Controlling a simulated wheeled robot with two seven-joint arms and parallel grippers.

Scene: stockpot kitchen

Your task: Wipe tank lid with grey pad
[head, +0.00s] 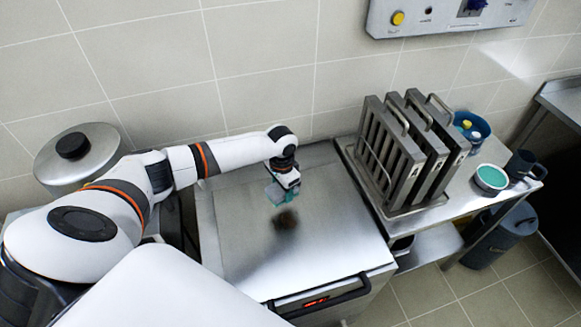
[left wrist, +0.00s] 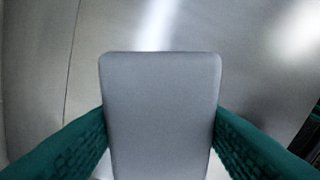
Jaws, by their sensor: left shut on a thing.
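The tank lid (head: 240,245) is a flat, shiny steel top in the middle of the head view, with a dark brown smudge (head: 286,221) on it. My left gripper (head: 281,194) is over the lid, just behind the smudge, with its teal fingers pointing down. It is shut on the grey pad (left wrist: 160,110), a flat rounded rectangle that shows between the two fingers in the left wrist view. The pad is hard to make out in the head view, and I cannot tell whether it touches the lid. My right gripper is not in view.
A rack of upright steel grilles (head: 405,150) stands close to the right of the lid. A teal-filled bowl (head: 491,178) and a dark mug (head: 520,165) are on the side table. A lidded pot (head: 80,158) stands at left. A black handle (head: 322,297) runs along the tank's front.

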